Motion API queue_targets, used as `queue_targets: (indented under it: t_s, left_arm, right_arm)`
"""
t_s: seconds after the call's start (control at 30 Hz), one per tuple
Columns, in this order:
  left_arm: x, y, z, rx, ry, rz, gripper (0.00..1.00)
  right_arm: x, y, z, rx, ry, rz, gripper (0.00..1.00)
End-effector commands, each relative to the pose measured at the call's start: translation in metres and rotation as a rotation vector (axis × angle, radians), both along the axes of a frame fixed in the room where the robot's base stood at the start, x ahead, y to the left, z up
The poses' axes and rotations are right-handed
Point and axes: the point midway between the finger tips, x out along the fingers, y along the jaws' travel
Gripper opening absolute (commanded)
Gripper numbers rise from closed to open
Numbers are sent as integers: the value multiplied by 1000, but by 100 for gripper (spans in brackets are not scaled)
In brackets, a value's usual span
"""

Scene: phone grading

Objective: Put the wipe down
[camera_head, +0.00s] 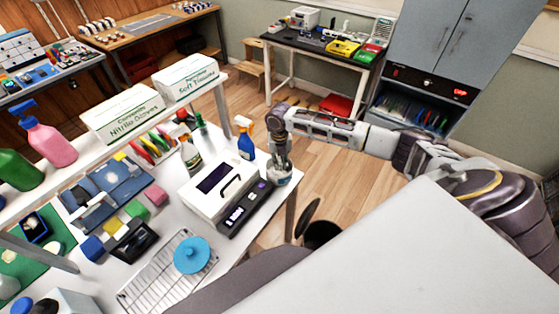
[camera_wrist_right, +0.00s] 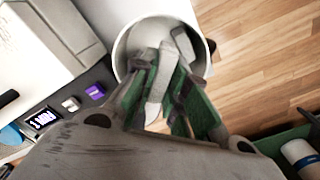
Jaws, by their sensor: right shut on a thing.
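My right gripper (camera_head: 281,160) points down over a white round container (camera_head: 279,179) at the right end of the white table. In the right wrist view, the gripper's green-lined fingers (camera_wrist_right: 165,88) are closed on a crumpled pale grey wipe (camera_wrist_right: 154,100). The wipe hangs over the open mouth of the white container (camera_wrist_right: 205,62). Another pale grey piece (camera_wrist_right: 184,44) shows inside the container; I cannot tell whether it is separate from the wipe. The fingers hide part of the wipe. My left gripper is not in view.
A white device with a lit display (camera_head: 243,212) stands close beside the container. A blue spray bottle (camera_head: 246,139) is just behind. A wire rack (camera_head: 150,289) with a blue disc (camera_head: 191,255) lies at the front. Wooden floor (camera_head: 335,180) lies right of the table.

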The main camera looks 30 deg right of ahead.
Motion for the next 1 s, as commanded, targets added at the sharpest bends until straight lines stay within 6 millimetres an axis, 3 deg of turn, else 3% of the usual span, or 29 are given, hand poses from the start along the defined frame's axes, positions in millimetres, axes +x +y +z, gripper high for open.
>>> queue_targets:
  t_s: [0.43, 0.47, 0.6, 1.0]
  left_arm:
    - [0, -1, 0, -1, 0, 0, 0]
    - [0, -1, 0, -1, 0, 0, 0]
    - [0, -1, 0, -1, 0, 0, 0]
    - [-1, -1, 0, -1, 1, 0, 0]
  right_arm:
    - [0, 0, -6, 0, 0, 0, 0]
    - [0, 0, -6, 0, 0, 0, 19]
    - [0, 0, -6, 0, 0, 0, 37]
    - [0, 0, -4, 0, 0, 0, 37]
